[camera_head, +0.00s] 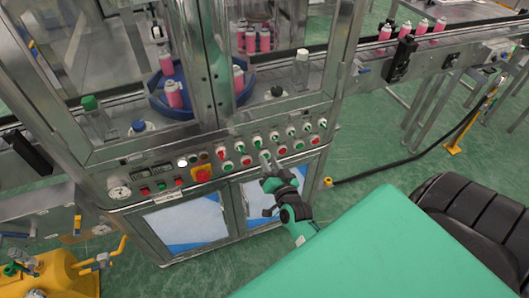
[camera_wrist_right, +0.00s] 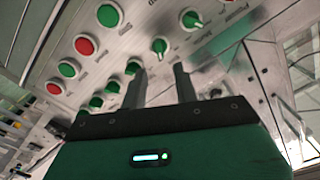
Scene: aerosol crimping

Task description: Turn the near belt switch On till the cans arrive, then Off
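The control panel (camera_head: 235,158) on the machine front carries rows of red and green buttons and green rotary switches. I cannot read which one is the near belt switch. My right gripper (camera_head: 268,162) is close in front of the panel's lower middle. In the right wrist view its two fingers (camera_wrist_right: 160,82) are apart with nothing between them. A green rotary switch (camera_wrist_right: 159,46) lies just beyond the gap, and another (camera_wrist_right: 194,20) is up to the right. The left finger partly covers a green control (camera_wrist_right: 133,67). Pink cans (camera_head: 421,27) stand on the right belt. My left gripper is out of view.
Inside the glazed machine, pink cans (camera_head: 173,94) stand at a blue ring (camera_head: 157,103). A red emergency button on yellow (camera_head: 202,173) sits left on the panel. A yellow unit (camera_head: 58,275) is at bottom left.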

